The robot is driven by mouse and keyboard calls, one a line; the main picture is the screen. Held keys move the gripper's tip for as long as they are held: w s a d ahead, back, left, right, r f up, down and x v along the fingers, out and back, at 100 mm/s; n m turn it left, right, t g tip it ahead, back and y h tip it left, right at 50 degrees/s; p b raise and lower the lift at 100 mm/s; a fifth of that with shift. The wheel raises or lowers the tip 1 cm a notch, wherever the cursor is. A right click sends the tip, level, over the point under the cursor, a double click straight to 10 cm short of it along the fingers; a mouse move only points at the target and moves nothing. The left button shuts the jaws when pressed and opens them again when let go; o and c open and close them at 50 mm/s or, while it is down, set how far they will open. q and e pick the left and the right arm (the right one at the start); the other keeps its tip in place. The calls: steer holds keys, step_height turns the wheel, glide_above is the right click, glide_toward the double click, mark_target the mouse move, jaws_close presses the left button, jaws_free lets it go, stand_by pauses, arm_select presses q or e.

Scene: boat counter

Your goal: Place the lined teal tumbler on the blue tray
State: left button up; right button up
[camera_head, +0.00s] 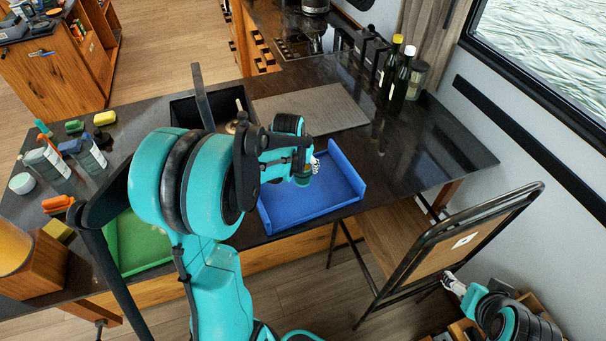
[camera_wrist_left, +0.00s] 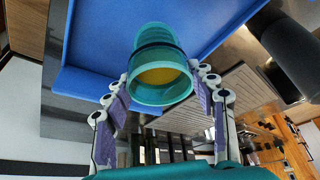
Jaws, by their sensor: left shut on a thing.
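The lined teal tumbler (camera_wrist_left: 160,65) is between the fingers of my left gripper (camera_wrist_left: 161,88) in the left wrist view. It has a dark band, and its open mouth with a yellow inside faces the camera. The gripper is shut on it. In the head view my left gripper (camera_head: 315,164) is over the blue tray (camera_head: 335,195), and my arm hides part of the tray. The tray also shows behind the tumbler in the left wrist view (camera_wrist_left: 100,40). I cannot tell whether the tumbler touches the tray. My right gripper (camera_head: 455,284) is low at the right, away from the counter.
A green tray (camera_head: 140,245) lies left of the blue one, partly behind my arm. A sink (camera_head: 190,110) and grey drying mat (camera_head: 310,110) are behind. Bottles (camera_head: 400,80) stand at the back right. A chair (camera_head: 440,250) stands by the front edge. The right counter is clear.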

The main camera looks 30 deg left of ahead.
arm_select(q)
steer(key=shift+w+f, duration=0.2)
step_height(320, 180, down, 3)
steer(key=shift+s+f+b, duration=0.1)
steer(key=shift+b, duration=0.4)
steer(key=shift+f, duration=0.35)
steer(key=shift+f, duration=0.1)
steer(key=o, duration=1.6)
